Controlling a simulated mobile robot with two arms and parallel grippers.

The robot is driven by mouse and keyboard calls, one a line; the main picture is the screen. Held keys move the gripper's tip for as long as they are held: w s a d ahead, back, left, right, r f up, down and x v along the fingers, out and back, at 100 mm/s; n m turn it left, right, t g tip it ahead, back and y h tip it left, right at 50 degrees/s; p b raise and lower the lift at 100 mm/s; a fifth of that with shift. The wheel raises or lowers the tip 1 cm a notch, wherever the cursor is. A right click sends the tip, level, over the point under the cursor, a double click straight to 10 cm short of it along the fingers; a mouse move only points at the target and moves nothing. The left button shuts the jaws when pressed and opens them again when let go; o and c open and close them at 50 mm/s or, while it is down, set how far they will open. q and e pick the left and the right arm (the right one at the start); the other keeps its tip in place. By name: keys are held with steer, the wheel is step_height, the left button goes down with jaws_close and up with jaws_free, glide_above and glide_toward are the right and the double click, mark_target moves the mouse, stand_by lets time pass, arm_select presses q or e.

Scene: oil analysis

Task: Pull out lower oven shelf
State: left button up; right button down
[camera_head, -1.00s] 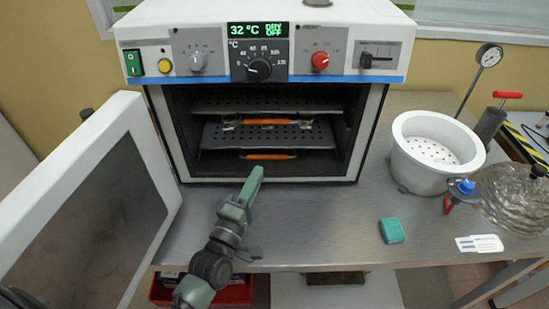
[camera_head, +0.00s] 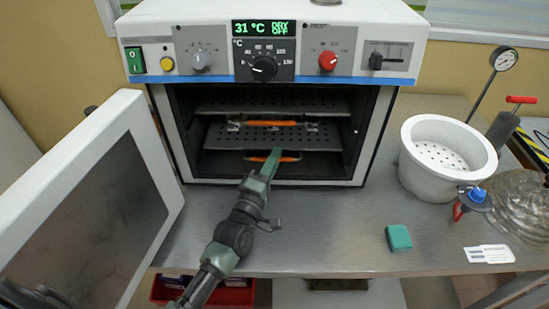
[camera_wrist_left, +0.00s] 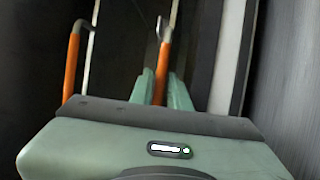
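The white oven (camera_head: 270,60) stands with its door (camera_head: 85,200) swung open to the left. Inside are two perforated metal shelves with orange handles. The lower shelf (camera_head: 235,137) sits inside the oven, below the upper shelf (camera_head: 220,107). My left gripper (camera_head: 273,155) is at the lower shelf's handle (camera_head: 289,159), covering part of it. In the left wrist view its green fingers (camera_wrist_left: 161,88) are apart, with an orange handle (camera_wrist_left: 162,65) between them and a gap visible. The upper handle (camera_head: 258,123) shows above the gripper. My right gripper is out of view.
A white pot with a perforated plate (camera_head: 437,157), a glass vessel (camera_head: 520,205) and a teal block (camera_head: 398,238) stand right on the metal bench. The bench (camera_head: 325,220) is clear before the oven. The open door bounds the left side.

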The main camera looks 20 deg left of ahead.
arm_select(q)
jaws_close()
stand_by(1.4)
